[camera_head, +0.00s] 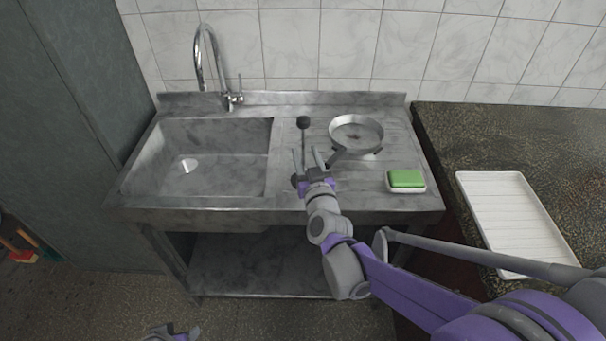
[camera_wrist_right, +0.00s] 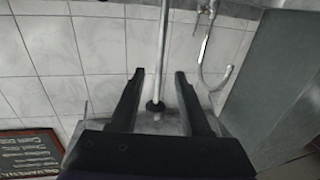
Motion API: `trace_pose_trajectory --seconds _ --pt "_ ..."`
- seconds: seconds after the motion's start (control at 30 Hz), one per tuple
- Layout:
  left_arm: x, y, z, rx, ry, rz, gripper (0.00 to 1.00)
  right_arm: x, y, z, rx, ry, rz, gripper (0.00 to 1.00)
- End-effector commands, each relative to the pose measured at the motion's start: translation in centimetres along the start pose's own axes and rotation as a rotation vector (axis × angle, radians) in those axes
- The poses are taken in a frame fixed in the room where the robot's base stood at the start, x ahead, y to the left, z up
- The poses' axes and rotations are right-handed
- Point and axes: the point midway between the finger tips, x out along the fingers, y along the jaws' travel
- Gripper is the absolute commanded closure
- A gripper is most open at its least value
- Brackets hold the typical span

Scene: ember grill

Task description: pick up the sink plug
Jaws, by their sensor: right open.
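The sink plug appears to be the thin grey rod with a dark ball knob (camera_head: 303,122) over the draining board, just right of the basin. In the right wrist view, which looks upside down, its rod (camera_wrist_right: 164,45) runs between the fingers, with the dark knob (camera_wrist_right: 155,106) in the gap. My right gripper (camera_head: 306,155) is open, its fingers pointing toward the rod. Whether they touch it I cannot tell. The rod's lower end is hidden behind the gripper. My left gripper (camera_head: 172,333) barely shows at the bottom edge; its jaws are unclear.
The steel sink (camera_head: 200,200) has an empty basin with a tall tap (camera_head: 200,55) behind it. A round pan (camera_head: 357,122) and a green sponge (camera_head: 406,178) on a white dish are to the right. A white tray (camera_head: 515,215) lies on the dark counter (camera_head: 520,140).

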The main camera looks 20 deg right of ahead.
Motion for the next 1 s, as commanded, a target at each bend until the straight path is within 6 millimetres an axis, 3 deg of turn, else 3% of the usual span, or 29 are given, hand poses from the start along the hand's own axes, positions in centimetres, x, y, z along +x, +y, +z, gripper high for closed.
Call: trace_pose_trajectory --seconds 0.2,0.53,0.8,1.0 --pt "-0.9 0.0 -0.8 0.000 0.006 0.000 0.50 3.2 0.2 -0.3 -0.001 0.001 0.000 0.53" --pt "-0.9 0.0 -0.8 0.000 0.006 0.000 0.50 3.9 0.2 -0.1 0.000 0.000 0.000 0.53" --pt "-0.9 0.0 -0.8 0.000 0.006 0.000 0.50 3.9 0.2 -0.1 0.000 0.000 0.000 1.00" --pt "-0.9 0.0 -0.8 0.000 0.006 0.000 0.50 3.9 0.2 -0.1 0.000 0.000 0.000 1.00"
